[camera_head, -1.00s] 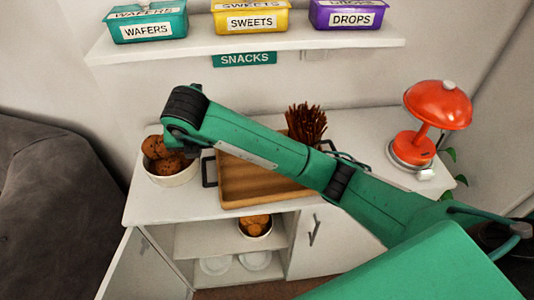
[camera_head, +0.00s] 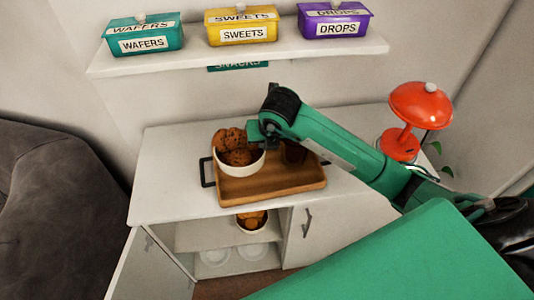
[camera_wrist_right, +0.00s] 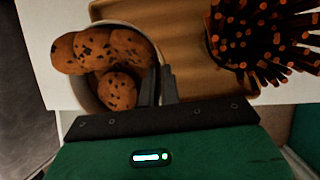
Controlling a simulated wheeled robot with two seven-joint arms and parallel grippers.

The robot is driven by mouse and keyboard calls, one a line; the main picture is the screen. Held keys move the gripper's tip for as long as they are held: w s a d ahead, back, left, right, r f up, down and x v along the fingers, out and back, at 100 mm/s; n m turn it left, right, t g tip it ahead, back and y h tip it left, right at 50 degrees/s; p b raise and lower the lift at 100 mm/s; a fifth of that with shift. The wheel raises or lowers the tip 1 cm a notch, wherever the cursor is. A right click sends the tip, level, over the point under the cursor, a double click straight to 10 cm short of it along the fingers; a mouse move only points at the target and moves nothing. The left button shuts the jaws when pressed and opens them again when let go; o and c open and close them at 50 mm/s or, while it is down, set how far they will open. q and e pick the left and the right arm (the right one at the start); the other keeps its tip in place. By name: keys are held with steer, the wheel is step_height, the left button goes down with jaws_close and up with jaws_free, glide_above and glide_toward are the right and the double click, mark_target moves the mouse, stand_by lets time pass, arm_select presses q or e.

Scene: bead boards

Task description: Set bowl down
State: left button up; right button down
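A white bowl (camera_head: 241,171) filled with chocolate-chip cookies is over the left part of the wooden tray (camera_head: 275,190). It also shows in the right wrist view (camera_wrist_right: 92,92), overlapping the tray's edge. My right gripper (camera_head: 262,142) is at the bowl's right rim. Its two fingers (camera_wrist_right: 158,86) are close together with the rim between them. The bowl looks upright; I cannot tell whether its base touches the tray. My left gripper is not in view.
Pretzel sticks (camera_wrist_right: 262,40) stand at the tray's right, mostly hidden by my arm in the head view. A red lamp (camera_head: 420,105) stands at right on the cabinet. A second cookie bowl (camera_head: 251,224) sits on the shelf below. The counter's left end is clear.

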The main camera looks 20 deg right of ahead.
steer(key=shift+d+f+p, duration=0.1)
steer(key=shift+f+p, duration=0.45)
steer(key=shift+f, duration=0.9)
step_height(320, 180, down, 3)
steer(key=shift+s+f+p, duration=0.1)
steer(key=shift+p, duration=0.7)
steer(key=shift+d+f+p, duration=0.15)
steer(key=shift+d+p, duration=0.05)
steer(key=shift+p, duration=0.15)
steer(key=shift+f, duration=0.2)
steer(key=c, duration=2.1)
jaws_free()
steer(key=shift+f, duration=0.1)
steer(key=o, duration=0.5)
